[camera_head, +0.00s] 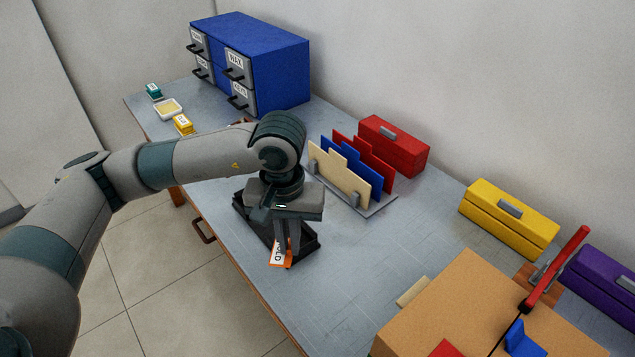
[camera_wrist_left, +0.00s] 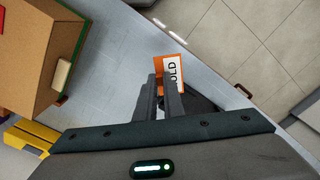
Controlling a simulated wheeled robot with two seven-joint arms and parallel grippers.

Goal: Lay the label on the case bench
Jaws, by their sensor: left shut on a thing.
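My left gripper (camera_head: 287,262) points down over the front edge of the grey bench top (camera_head: 250,285) and is shut on an orange and white label (camera_head: 276,257). Part of its lettering shows, reading "OLD"; the start is hidden. In the left wrist view the label (camera_wrist_left: 172,72) sticks out beyond the two closed fingers (camera_wrist_left: 170,88). A black tray (camera_head: 240,206) lies on the bench behind and below the gripper, partly hidden by it. I cannot tell whether the label touches the bench. My right gripper is not in view.
Colored panels stand in a rack (camera_head: 378,208) behind the gripper. Red (camera_head: 393,150), yellow (camera_head: 508,222) and purple (camera_head: 600,285) cases line the wall. A blue drawer cabinet (camera_head: 270,60) stands far left. Bench between is clear.

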